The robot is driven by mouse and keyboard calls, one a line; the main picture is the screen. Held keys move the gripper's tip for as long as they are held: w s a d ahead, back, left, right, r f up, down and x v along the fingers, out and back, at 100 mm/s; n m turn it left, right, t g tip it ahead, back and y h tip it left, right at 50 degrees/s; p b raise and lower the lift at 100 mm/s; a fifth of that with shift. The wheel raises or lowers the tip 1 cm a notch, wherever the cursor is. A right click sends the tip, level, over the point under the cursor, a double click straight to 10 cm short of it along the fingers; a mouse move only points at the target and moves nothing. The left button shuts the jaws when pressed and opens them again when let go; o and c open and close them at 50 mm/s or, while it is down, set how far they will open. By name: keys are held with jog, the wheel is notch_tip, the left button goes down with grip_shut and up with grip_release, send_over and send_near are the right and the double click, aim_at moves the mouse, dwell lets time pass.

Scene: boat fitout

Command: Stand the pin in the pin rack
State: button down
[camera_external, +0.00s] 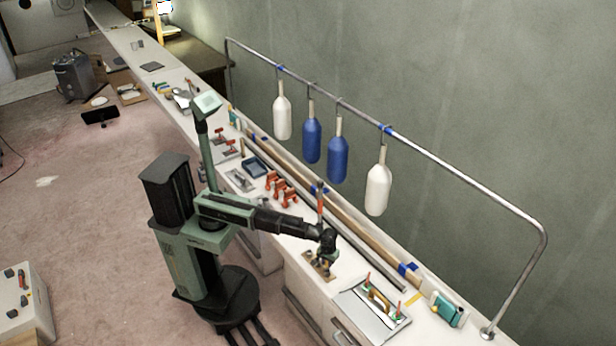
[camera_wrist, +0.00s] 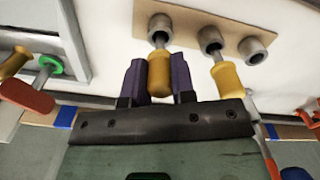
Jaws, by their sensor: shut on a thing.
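The pin (camera_wrist: 160,76) has a yellow handle and a metal shank. My gripper (camera_wrist: 159,80) is shut on its handle between two purple fingers in the wrist view. The shank points at the left grey socket of the pin rack (camera_wrist: 186,17), a tan board with three sockets; it looks at or inside the socket mouth, but I cannot tell how deep. Another yellow-handled pin (camera_wrist: 226,76) stands in the middle socket. The right socket (camera_wrist: 253,49) is empty. In the external view the rack (camera_external: 317,269) is on the bench under my wrist, and the held pin is mostly hidden.
A grey tray (camera_external: 372,318) with red- and yellow-handled items lies right of the rack. Red clamps (camera_external: 281,190) and a blue bin (camera_external: 255,167) lie to the left. White and blue fenders (camera_external: 337,160) hang from a metal rail (camera_external: 440,160) behind the bench.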

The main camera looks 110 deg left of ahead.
jog(key=c, duration=0.9)
grip_release()
jog(key=shift+o, duration=0.2)
notch_tip(320, 180, up, 11)
jog(key=p, duration=1)
jog(key=shift+f+p, duration=0.1)
jog(key=shift+p, duration=0.3)
